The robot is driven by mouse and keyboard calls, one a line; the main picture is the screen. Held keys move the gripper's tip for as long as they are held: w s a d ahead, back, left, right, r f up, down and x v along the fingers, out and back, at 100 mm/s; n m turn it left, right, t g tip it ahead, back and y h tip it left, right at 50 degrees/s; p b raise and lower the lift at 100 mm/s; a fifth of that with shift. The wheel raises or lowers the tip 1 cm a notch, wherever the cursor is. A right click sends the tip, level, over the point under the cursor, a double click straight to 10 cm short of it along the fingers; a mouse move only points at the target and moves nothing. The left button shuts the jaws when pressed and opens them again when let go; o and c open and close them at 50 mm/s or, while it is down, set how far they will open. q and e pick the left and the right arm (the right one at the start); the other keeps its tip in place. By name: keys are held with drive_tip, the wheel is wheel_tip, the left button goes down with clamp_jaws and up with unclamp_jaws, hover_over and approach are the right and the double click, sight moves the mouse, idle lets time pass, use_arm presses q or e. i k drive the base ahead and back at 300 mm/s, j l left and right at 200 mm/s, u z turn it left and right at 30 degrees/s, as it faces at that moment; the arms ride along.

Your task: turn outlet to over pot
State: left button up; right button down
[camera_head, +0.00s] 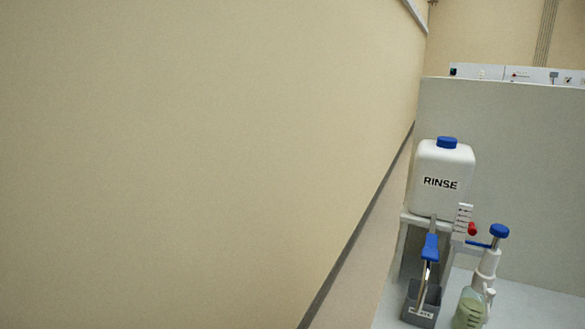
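A white jug (440,178) with a blue cap and the word RINSE stands on a raised stand at the right. Below it a blue swing piece (430,247), which looks like the outlet, has a thin metal tube reaching down over a grey open box (411,311). The box has a small label that I cannot read surely. To its right stands a clear vessel (469,309) with greenish contents, which may be the pot. The outlet's tube is over the grey box, apart from this vessel. Neither gripper is in view.
A white dispenser (487,266) with a blue knob and thin blue arm stands beside the vessel. A red knob (472,229) and small marked plate (462,219) are near the jug. A grey panel (510,180) stands behind. A bare beige wall (190,160) fills the left.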

sight(489, 294)
drive_tip(key=z, duration=1.3)
drive_tip(key=l+z, duration=0.15)
drive_tip(key=l, duration=0.2)
drive_tip(key=k, duration=0.05)
